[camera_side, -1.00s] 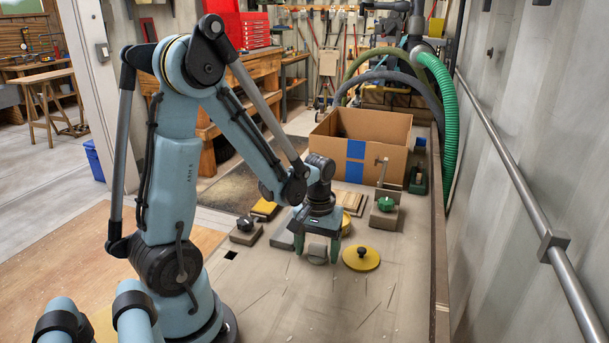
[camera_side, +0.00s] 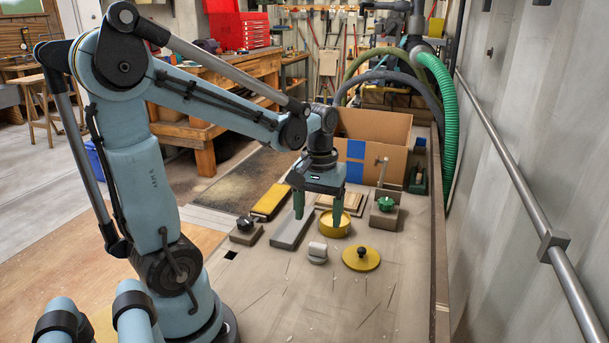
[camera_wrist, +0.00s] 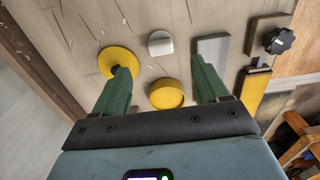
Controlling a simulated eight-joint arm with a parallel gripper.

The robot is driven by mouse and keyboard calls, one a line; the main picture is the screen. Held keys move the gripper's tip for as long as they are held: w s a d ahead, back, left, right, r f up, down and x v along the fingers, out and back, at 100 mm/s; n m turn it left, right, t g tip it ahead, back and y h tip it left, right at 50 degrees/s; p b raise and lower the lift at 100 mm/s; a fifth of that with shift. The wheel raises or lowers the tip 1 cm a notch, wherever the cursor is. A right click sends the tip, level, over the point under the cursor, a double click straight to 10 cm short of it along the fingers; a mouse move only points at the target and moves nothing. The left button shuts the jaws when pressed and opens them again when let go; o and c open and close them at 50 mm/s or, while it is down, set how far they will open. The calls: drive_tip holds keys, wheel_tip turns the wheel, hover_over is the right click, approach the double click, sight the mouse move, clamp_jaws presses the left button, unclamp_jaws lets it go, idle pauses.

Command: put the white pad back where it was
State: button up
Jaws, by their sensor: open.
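The white pad (camera_side: 317,253) is a small, pale, rounded block lying on the bench, left of the yellow lid with a black knob (camera_side: 361,258). It shows clear in the wrist view (camera_wrist: 160,43), with nothing touching it. My gripper (camera_side: 319,215) is open and empty, raised above the bench and farther back than the pad. Its green fingers (camera_wrist: 160,68) stand wide apart. In the side view the right finger overlaps the round yellow tub (camera_side: 333,230); I cannot tell whether it touches.
A long grey block (camera_side: 292,229), a dark-knobbed block (camera_side: 245,231) and a yellow-topped block (camera_side: 270,202) stand on the left. A green-knobbed stand (camera_side: 385,216) is at right, a cardboard box (camera_side: 386,135) behind. The front of the bench is clear.

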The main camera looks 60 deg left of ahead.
drive_tip(key=d+r+m+t, duration=0.3)
drive_tip(key=d+m+t, duration=0.4)
drive_tip(key=d+m, duration=0.2)
drive_tip(key=shift+d+r, duration=0.2)
drive_tip(key=shift+d, duration=0.8)
drive_tip(key=o, duration=0.4)
drive_tip(key=shift+w+a+r, duration=0.1)
drive_tip(key=shift+a+r, duration=0.05)
drive_tip(key=shift+r, duration=0.05)
drive_tip(key=shift+o, duration=0.4)
drive_tip(key=w+a+r+m+g, duration=0.3)
drive_tip(key=w+a+r, duration=0.3)
drive_tip(key=a+r, duration=0.2)
drive_tip(key=shift+w+a+m+g+y, duration=0.25)
drive_tip(key=shift+a+m+g+y, duration=0.15)
drive_tip(key=shift+m, duration=0.4)
drive_tip(key=w+a+r+m+g, duration=0.3)
drive_tip(key=a+m, duration=0.1)
drive_tip(key=a, duration=0.6)
wheel_tip(320, 180, down, 10)
drive_tip(key=shift+a+f+h, duration=0.2)
drive_tip(key=shift+f+h, duration=0.05)
drive_tip(key=shift+h, duration=0.15)
